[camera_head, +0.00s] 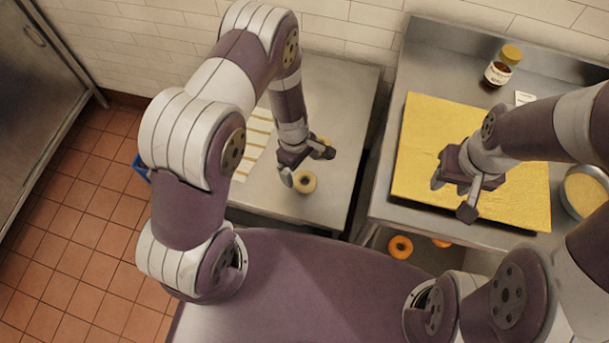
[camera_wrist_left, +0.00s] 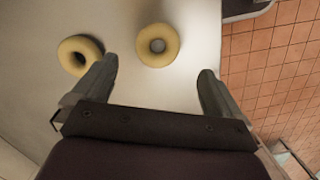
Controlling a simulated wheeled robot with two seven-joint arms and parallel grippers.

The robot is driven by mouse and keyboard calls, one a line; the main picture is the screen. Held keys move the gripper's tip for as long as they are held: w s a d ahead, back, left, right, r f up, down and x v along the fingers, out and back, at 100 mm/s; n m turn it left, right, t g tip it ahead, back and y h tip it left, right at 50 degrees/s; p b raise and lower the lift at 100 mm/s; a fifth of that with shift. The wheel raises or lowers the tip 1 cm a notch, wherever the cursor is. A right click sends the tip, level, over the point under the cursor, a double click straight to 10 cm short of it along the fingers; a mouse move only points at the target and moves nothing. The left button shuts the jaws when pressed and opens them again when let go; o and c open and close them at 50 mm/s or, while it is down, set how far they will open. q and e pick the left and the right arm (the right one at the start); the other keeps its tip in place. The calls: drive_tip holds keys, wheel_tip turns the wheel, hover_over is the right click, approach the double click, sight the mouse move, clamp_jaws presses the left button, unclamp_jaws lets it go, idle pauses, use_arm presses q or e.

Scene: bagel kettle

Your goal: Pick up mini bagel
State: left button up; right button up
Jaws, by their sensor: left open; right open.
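A pale mini bagel (camera_head: 308,190) lies flat on the steel table (camera_head: 338,110), close by the fingertips of my left gripper (camera_head: 303,168). A second bagel (camera_head: 324,141) shows partly behind that gripper. In the left wrist view, one bagel (camera_wrist_left: 158,61) lies ahead of the gap between the open fingers of my left gripper (camera_wrist_left: 155,85). Another bagel (camera_wrist_left: 93,46) lies beside it, partly covered by the left finger. Nothing is between the fingers. My right gripper (camera_head: 453,199) is open and empty above the yellow board (camera_head: 420,135).
A striped cloth (camera_head: 254,140) lies left of the left gripper. A jar (camera_head: 502,67) stands behind the yellow board, and a round pan (camera_head: 585,192) is at the far right. An orange ring (camera_head: 400,247) sits low below the right counter. A gap separates the two tables.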

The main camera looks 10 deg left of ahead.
sight(306, 184)
use_arm(q)
drive_tip(key=shift+s+d+f, duration=0.1)
drive_tip(key=shift+s+f, duration=0.05)
drive_tip(key=shift+f, duration=0.4)
drive_tip(key=shift+s+d+f, duration=0.1)
drive_tip(key=shift+f, duration=0.4)
drive_tip(key=f, duration=0.4)
drive_tip(key=shift+w+d+f, duration=0.25)
drive_tip(key=shift+d+f, duration=0.1)
drive_tip(key=shift+f, duration=0.05)
drive_tip(key=shift+s, duration=0.1)
drive_tip(key=c, duration=1.1)
